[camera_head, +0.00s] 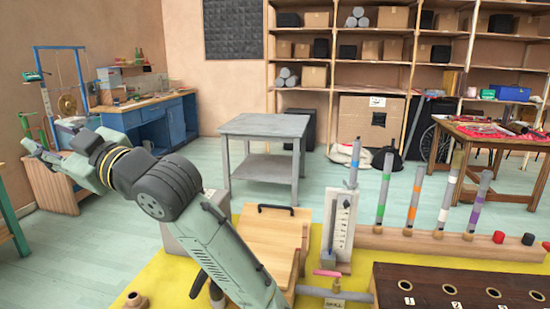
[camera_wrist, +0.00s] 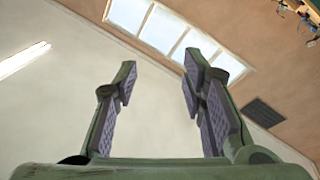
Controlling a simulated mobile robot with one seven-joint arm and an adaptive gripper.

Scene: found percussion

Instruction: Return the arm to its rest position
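My arm rises from the bottom of the head view and bends at a dark joint. Its end reaches to the left, with my gripper (camera_head: 42,152) held in the air in front of the blue bench. In the wrist view my gripper (camera_wrist: 158,78) has its two padded fingers apart, with nothing between them. Behind the fingers are only the ceiling, a wall and a window (camera_wrist: 175,35), so the gripper points upward. No object is touching the fingers.
Below the arm is a yellow-topped table (camera_head: 165,275) with a wooden box (camera_head: 270,240), an upright gauge (camera_head: 340,235), several banded tubes in a wooden rail (camera_head: 400,240) and a dark holed block (camera_head: 455,285). A grey table (camera_head: 265,125) stands behind. Open floor lies between.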

